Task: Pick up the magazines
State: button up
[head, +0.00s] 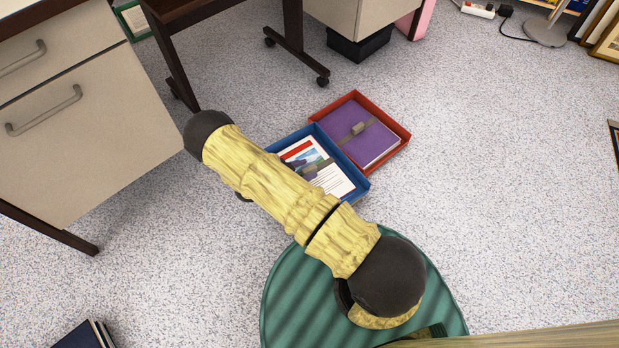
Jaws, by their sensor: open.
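A blue tray (363,186) lies on the floor near the middle of the head view. In it are papers that look like the magazines (335,182), with a red, white and blue printed cover on top and a grey band with a buckle across them. My yellow arm crosses in front and hides the tray's left and near parts. My gripper is not visible; the arm's far end goes out of sight behind its own dark joint.
A red tray (404,136) with a banded purple folder (365,150) touches the blue tray. A drawer cabinet (90,120) stands left, a dark desk leg (294,45) behind. Dark books (80,336) lie at lower left.

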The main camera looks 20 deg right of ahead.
jog(key=shift+w+d+f, duration=0.1)
jog(key=shift+w+d, duration=0.05)
jog(key=shift+d, duration=0.2)
grip_shut()
